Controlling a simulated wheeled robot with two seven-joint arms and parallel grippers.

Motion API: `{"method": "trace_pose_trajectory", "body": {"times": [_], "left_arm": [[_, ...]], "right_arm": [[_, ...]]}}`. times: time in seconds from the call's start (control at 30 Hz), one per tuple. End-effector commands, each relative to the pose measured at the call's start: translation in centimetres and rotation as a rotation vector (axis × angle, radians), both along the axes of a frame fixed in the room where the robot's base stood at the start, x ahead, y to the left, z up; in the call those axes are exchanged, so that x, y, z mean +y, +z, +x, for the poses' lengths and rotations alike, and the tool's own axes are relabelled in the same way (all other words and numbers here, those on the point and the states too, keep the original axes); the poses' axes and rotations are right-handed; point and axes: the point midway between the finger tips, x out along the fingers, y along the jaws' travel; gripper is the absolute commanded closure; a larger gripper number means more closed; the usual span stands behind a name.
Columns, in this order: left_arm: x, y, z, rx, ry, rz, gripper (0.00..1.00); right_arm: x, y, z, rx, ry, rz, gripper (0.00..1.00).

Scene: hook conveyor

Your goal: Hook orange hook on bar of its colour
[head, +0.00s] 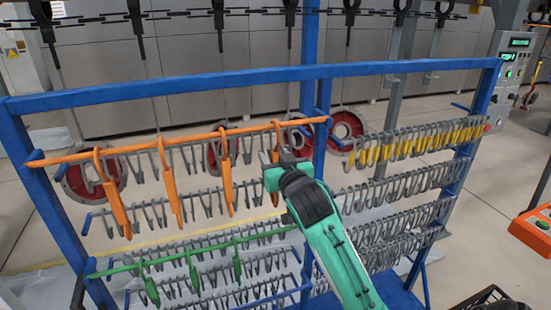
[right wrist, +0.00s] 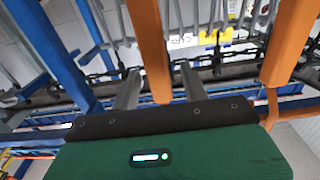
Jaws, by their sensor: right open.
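An orange bar (head: 180,142) runs along the upper left of the blue rack. Several orange hooks hang from it, among them one at the left (head: 117,205), one in the middle (head: 170,187) and one further right (head: 227,180). My right gripper (head: 271,163) is open beside the rightmost orange hook (head: 275,138), which it partly hides. In the right wrist view an orange hook (right wrist: 149,45) shows between the two open fingers; I cannot tell whether they touch it. Another orange hook (right wrist: 293,45) is to the right. My left gripper is not in view.
The blue rack (head: 200,81) also carries grey hooks, yellow hooks (head: 420,143) at the right and a green bar (head: 190,253) with green hooks at the lower left. An overhead chain (head: 240,11) with dark hangers runs behind. An orange box (head: 533,228) stands at the right.

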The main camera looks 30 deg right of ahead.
Motion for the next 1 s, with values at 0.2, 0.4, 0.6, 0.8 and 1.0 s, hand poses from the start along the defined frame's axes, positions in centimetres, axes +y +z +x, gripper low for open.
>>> {"method": "trace_pose_trajectory", "body": {"times": [0.2,0.4,0.6,0.8,1.0], "left_arm": [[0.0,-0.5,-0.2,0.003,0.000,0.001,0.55],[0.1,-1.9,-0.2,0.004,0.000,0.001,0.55],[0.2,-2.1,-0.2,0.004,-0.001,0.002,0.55],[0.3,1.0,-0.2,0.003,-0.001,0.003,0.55],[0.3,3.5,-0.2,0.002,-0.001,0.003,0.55]], "right_arm": [[0.2,-0.2,-0.9,-0.001,0.001,0.001,0.55],[1.1,-0.4,-4.4,-0.002,0.001,0.000,0.55],[2.0,0.2,-8.4,0.002,0.000,0.001,0.55],[2.1,0.5,-9.0,0.004,0.000,0.003,0.55],[2.4,0.5,-10.0,0.004,0.000,0.003,0.55]]}}
